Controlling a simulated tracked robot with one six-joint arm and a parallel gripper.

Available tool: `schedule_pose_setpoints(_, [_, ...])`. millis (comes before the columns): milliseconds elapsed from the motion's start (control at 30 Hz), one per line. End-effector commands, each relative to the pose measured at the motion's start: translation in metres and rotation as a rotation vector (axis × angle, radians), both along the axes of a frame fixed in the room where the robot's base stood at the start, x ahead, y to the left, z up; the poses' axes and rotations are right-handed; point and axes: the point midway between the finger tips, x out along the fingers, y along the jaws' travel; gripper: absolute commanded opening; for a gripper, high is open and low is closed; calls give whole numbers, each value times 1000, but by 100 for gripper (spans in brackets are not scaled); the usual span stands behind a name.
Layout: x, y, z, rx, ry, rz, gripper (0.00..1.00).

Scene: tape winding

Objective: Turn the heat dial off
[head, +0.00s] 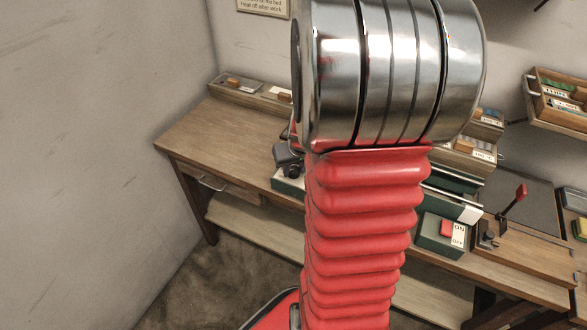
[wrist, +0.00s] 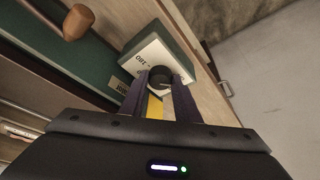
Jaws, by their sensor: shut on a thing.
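The heat dial (wrist: 160,76) is a dark round knob with a pale pointer mark, on a green box (wrist: 178,42) with a white printed label. In the wrist view my gripper (wrist: 159,84) has its two dark fingers closed on either side of the dial. The fingers cover part of the label, and I cannot read exactly where the pointer stands. In the head view my gripper (head: 289,157) shows small and dark at the left of my red arm, above the green box (head: 287,184) on the bench; the dial is not clear there.
The wooden bench (head: 215,130) is clear at its left end. A green box with a red switch marked ON and OFF (head: 446,230) and a red-handled lever (head: 513,202) stand to the right. A wooden knob (wrist: 77,22) is near the gripper. A wall sign (head: 264,5) mentions heat off.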

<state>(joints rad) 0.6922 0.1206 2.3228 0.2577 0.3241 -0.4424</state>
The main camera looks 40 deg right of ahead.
Motion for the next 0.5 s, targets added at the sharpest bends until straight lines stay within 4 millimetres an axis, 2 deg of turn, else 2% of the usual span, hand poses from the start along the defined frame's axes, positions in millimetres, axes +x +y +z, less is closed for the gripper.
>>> schedule_pose_setpoints(500, [0,-1,0,-2,0,50,7])
